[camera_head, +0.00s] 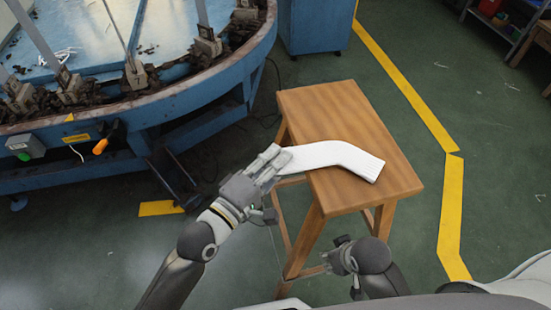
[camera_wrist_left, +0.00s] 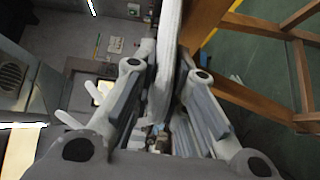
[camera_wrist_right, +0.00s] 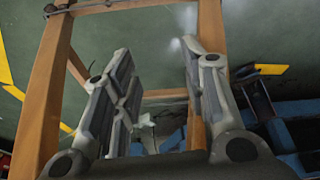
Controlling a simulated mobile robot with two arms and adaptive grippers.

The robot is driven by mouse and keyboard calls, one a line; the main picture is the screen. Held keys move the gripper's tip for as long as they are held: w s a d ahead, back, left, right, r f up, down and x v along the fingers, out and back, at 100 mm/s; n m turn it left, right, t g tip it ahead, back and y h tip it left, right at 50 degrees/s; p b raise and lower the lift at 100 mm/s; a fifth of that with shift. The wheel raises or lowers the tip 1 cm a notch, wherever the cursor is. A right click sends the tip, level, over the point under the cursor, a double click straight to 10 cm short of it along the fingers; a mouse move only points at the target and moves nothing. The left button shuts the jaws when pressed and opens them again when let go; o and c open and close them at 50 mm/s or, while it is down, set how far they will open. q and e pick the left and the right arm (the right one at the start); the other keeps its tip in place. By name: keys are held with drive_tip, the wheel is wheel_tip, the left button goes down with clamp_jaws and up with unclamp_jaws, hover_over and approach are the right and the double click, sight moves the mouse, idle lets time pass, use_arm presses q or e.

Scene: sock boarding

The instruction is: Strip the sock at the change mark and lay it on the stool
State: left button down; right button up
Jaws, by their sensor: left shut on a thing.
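A white sock (camera_head: 335,156) lies bent across the wooden stool (camera_head: 340,105), its ribbed cuff end on the stool top near the right edge. Its other end reaches past the stool's left edge into my left gripper (camera_head: 272,162). My left gripper is shut on the sock, which also shows between the fingers in the left wrist view (camera_wrist_left: 165,65). My right gripper (camera_head: 335,257) is low in front of the stool, away from the sock. In the right wrist view its fingers (camera_wrist_right: 155,95) are apart with nothing between them.
A round blue machine (camera_head: 190,105) with several metal posts stands at the left. A blue cabinet (camera_head: 315,25) is behind the stool. A yellow floor line (camera_head: 452,200) runs along the right. Open green floor lies between the line and the stool.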

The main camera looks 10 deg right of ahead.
drive_tip(key=shift+f, duration=0.1)
use_arm(q)
drive_tip(key=shift+f, duration=0.1)
use_arm(e)
drive_tip(key=shift+f, duration=0.45)
drive_tip(key=shift+f, duration=0.2)
use_arm(q)
drive_tip(key=c, duration=1.4)
unclamp_jaws()
use_arm(e)
drive_tip(key=shift+a+r, duration=0.1)
use_arm(q)
drive_tip(key=v, duration=1.2)
